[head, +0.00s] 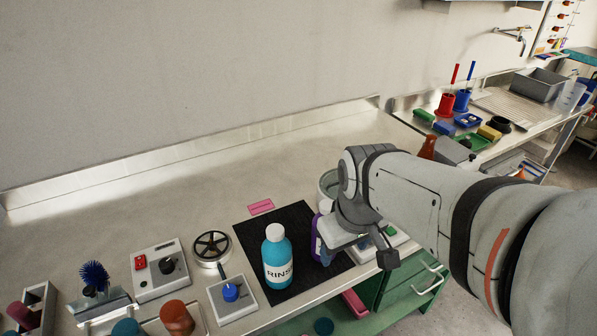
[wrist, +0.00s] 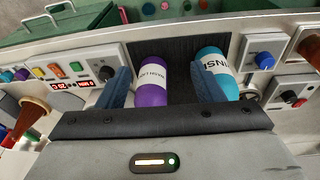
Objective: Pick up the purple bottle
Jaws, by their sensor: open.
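The purple bottle (wrist: 151,95), with a white label, shows in the wrist view between the two blue fingers of my gripper (wrist: 160,77). The fingers are open, one on each side of it; I cannot tell whether either touches it. In the head view only a strip of the purple bottle (head: 317,243) shows, as my gripper (head: 347,243) covers most of it. It stands on the black mat (head: 262,226).
A teal bottle (head: 277,268) labelled RINSE stands on the mat, left of the purple one, close to my gripper's right finger in the wrist view. A pink tag (head: 261,207) lies behind the mat. A device with a blue knob (head: 231,292) stands left. The bench behind is clear.

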